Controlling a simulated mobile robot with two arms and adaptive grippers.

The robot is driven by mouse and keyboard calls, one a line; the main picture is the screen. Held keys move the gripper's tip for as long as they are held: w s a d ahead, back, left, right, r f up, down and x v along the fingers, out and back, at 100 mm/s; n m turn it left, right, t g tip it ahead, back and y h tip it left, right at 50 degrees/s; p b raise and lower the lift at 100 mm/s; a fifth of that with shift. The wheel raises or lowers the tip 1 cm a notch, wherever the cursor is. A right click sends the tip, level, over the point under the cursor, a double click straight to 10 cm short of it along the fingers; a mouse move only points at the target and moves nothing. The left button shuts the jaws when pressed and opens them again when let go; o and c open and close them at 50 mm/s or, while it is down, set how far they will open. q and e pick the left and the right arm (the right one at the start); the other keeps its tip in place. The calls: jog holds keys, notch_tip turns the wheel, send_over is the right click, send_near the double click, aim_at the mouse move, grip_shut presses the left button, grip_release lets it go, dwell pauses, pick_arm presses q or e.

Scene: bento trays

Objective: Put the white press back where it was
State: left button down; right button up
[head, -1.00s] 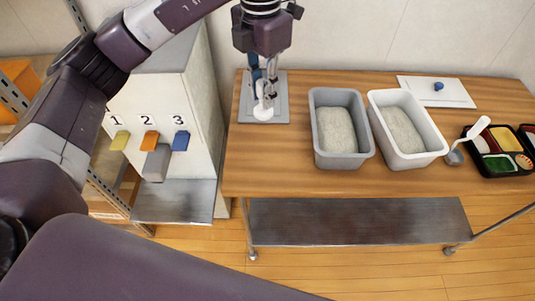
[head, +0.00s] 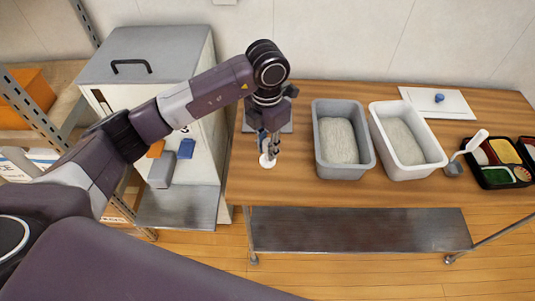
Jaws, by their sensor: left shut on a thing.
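The white press (head: 267,161) has a round white base and shows just below my left gripper (head: 269,145). My left gripper points down and is shut on the press, hiding most of its upper part. The press appears in front of the grey mat (head: 287,127), toward the table's front edge; I cannot tell whether its base touches the table. My left arm covers much of the mat. My right gripper is not in view.
A grey bin (head: 318,150) and a white bin (head: 429,166) of rice-like grains stand to the right. Beyond are a white board (head: 458,105) with a blue knob, a scoop (head: 471,144) and a black bento tray (head: 497,184). A grey-topped dispenser cabinet (head: 185,50) stands left.

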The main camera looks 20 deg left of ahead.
pick_arm(q)
notch_tip(320, 180, down, 4)
jog(key=shift+r+p, duration=0.25)
jog(key=shift+p, duration=0.25)
jog(key=shift+f, duration=0.3)
jog(key=shift+f, duration=0.25)
jog(key=c, duration=1.8)
grip_release()
jog(key=shift+r, duration=0.1)
jog(key=shift+o, duration=0.2)
